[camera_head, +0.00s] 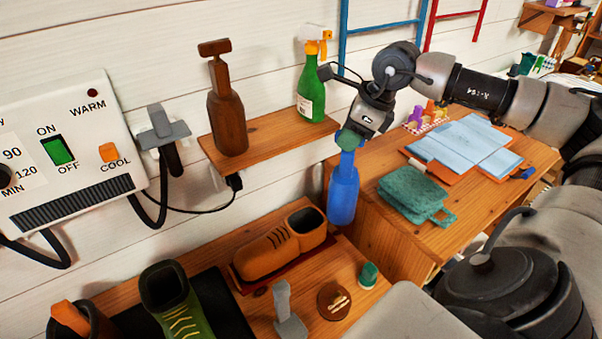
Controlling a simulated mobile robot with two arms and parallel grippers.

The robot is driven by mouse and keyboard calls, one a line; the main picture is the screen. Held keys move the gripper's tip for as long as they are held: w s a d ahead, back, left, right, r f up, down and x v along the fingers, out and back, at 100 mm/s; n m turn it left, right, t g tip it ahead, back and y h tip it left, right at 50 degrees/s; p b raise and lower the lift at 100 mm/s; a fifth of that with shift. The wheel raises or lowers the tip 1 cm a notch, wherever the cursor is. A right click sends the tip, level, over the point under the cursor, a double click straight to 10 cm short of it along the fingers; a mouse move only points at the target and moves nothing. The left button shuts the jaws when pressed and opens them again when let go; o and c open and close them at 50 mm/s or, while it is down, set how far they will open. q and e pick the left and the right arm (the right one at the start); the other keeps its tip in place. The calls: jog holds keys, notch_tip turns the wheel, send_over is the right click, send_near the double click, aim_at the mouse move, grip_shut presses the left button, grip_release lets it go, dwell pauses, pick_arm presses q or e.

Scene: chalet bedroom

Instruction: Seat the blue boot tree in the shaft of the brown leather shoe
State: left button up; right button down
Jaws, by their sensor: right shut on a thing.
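The blue boot tree (343,192) hangs upright, wide end down, from my right gripper (351,135), which is shut on its narrow top. It shows to the right of the brown leather shoe (270,252), apart from it and higher in the picture. The shoe lies on a dark red mat on the wooden bench, its laces showing and its dark shaft opening (306,220) at the right end, facing up. The opening looks empty, though its inside is dark. My left gripper is not in view.
A brown boot tree (227,110) and a green spray bottle (311,85) stand on the wall shelf (270,140). A green boot (175,300), a grey tool (289,315) and a round brush (333,300) surround the shoe. A green cloth (413,192) lies on the right cabinet.

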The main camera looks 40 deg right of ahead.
aim_at(338, 132)
jog(key=shift+w+a+f+p, duration=0.3)
jog(key=shift+w+a+f, duration=0.1)
jog(key=shift+w+a, duration=0.2)
jog(key=shift+w+a+f+p, duration=0.25)
jog(key=shift+w+a+f, duration=0.15)
jog(key=shift+w, duration=0.25)
jog(key=w+a+r+p+x, duration=0.1)
jog(key=p+x, duration=0.1)
jog(key=x, duration=0.8)
jog(key=shift+w+a, duration=0.2)
jog(key=shift+w, duration=0.2)
jog(key=c, duration=1.4)
grip_release()
jog(key=shift+f, duration=0.15)
jog(key=o, duration=0.4)
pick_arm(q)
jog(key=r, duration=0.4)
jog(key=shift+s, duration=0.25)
